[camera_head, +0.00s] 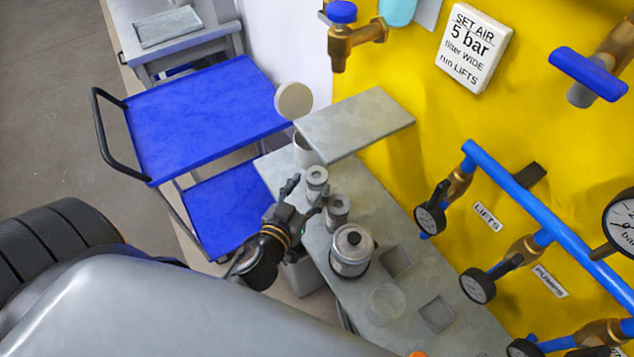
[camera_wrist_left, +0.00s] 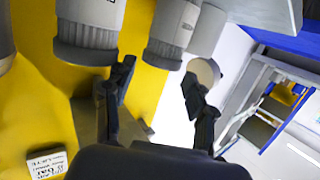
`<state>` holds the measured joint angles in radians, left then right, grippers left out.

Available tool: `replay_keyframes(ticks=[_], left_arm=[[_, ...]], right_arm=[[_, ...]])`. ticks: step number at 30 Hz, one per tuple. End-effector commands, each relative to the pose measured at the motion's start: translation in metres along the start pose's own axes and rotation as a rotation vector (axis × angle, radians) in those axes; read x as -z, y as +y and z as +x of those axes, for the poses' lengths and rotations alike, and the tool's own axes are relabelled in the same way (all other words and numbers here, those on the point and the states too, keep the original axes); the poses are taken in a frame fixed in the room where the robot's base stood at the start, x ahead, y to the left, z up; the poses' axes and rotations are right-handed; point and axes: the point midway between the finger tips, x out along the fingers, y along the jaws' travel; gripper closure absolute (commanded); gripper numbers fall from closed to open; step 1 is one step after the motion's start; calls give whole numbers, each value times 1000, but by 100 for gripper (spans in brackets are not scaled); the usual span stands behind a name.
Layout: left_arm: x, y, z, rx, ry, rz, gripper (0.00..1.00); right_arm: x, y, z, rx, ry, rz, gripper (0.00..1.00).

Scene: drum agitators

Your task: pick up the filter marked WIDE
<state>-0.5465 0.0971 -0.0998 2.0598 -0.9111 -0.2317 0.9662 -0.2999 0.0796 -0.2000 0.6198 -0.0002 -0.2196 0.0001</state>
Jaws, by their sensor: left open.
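Two small grey cylindrical filters stand on a grey bench: a far one (camera_head: 317,179) and a nearer one (camera_head: 338,208). I cannot read a WIDE mark on either. My left gripper (camera_head: 305,192) is open beside the far filter, its fingers close to it; I cannot tell if they touch. In the left wrist view the open fingers (camera_wrist_left: 156,82) point toward one grey cylinder (camera_wrist_left: 174,34), which lies roughly between their directions. Another grey cylinder (camera_wrist_left: 90,28) is left of it. My right gripper is not in view.
A larger metal canister (camera_head: 351,252) stands on the bench (camera_head: 375,293), near square recesses. A raised grey plate (camera_head: 355,123) overhangs the bench's far end. A blue cart (camera_head: 205,115) stands left. A sign (camera_head: 474,48) on the yellow wall reads "filter WIDE". Blue pipework and gauges line the right.

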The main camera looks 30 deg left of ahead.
Motion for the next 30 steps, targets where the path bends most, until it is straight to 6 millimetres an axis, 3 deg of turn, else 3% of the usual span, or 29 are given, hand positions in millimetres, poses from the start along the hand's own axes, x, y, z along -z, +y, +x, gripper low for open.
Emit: replay_keyframes(ticks=[12, 21, 27, 30], left_arm=[[-1, -1, 48, 0, 0, 0, 44], [-4, -2, 53, 0, -1, -1, 44], [-4, -2, 53, 0, -1, -1, 83], [-4, -2, 53, 0, -1, -1, 84]], right_arm=[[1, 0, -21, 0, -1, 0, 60], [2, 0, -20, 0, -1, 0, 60], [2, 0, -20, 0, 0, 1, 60], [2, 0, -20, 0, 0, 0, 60]])
